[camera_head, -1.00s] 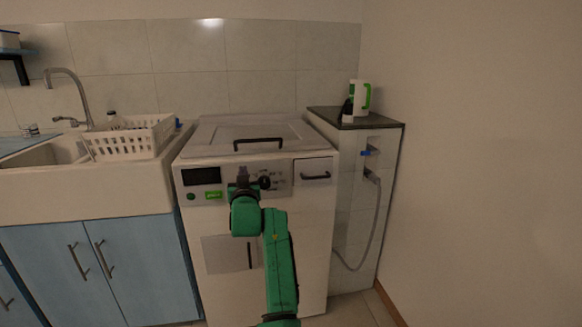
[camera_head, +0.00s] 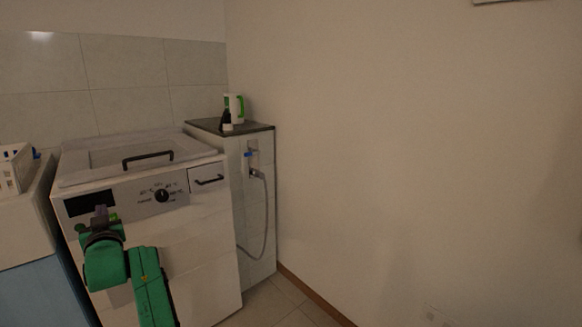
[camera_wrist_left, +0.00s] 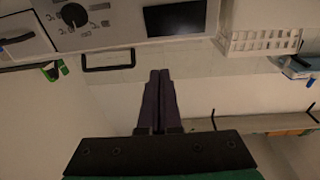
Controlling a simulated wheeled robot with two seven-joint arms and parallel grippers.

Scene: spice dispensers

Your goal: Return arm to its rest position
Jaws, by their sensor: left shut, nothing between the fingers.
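My left arm is green and stands in front of the washing machine (camera_head: 190,235) at the lower left of the head view. My left gripper (camera_head: 101,213) is at its top, in front of the control panel's left part, below the dark display. In the left wrist view its two dark fingers (camera_wrist_left: 158,88) are together with nothing between them. The washing machine's panel, with the knob (camera_wrist_left: 74,14) and display (camera_wrist_left: 175,18), shows upside down at the top of that view. I cannot tell whether the gripper touches the panel. My right gripper is not in view.
A counter (camera_head: 260,127) right of the machine holds a white and green kettle (camera_head: 236,108) and a dark bottle (camera_head: 226,119). A grey hose (camera_head: 266,215) hangs below it. A white basket (camera_head: 14,168) is at the far left. A bare wall fills the right.

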